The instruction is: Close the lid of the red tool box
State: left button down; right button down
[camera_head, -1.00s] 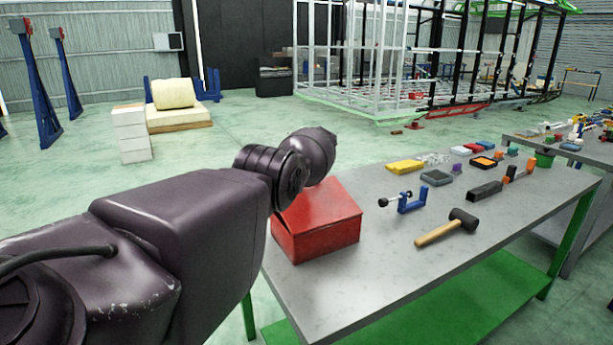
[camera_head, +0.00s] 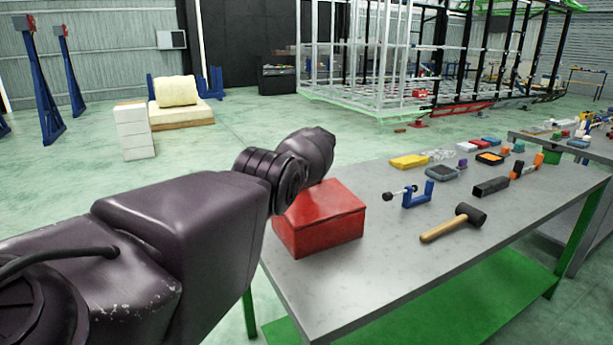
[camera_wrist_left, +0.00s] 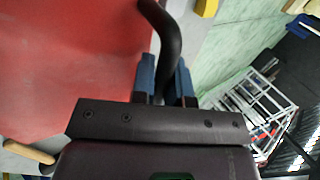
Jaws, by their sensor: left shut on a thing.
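The red tool box (camera_head: 322,232) stands on the near left end of the grey workbench, partly behind my left arm. Its red lid (camera_head: 325,202) looks down on the box in the head view; whether it is fully flush I cannot tell. In the left wrist view the red surface (camera_wrist_left: 70,65) fills the left side. My left gripper (camera_wrist_left: 166,72) has blue fingers shut on a black curved handle (camera_wrist_left: 170,35) beside the red surface. The head view hides these fingers behind my arm. My right gripper is not in view.
On the workbench (camera_head: 340,290) lie a mallet (camera_head: 452,222), a blue clamp (camera_head: 415,196), a dark block (camera_head: 491,187) and a yellow case (camera_head: 408,161). Bare bench top lies right of the box. A second bench stands at the right.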

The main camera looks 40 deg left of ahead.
pick_arm(q)
notch_tip(320, 180, down, 2)
jog(key=shift+a+f+b, duration=0.1)
jog(key=shift+a+b, duration=0.05)
jog(key=shift+b, duration=0.3)
jog(key=shift+w+f, duration=0.1)
jog(key=shift+f, duration=0.05)
jog(key=c, duration=1.1)
grip_release()
jog(key=shift+c, duration=0.2)
jog(key=shift+r, duration=0.2)
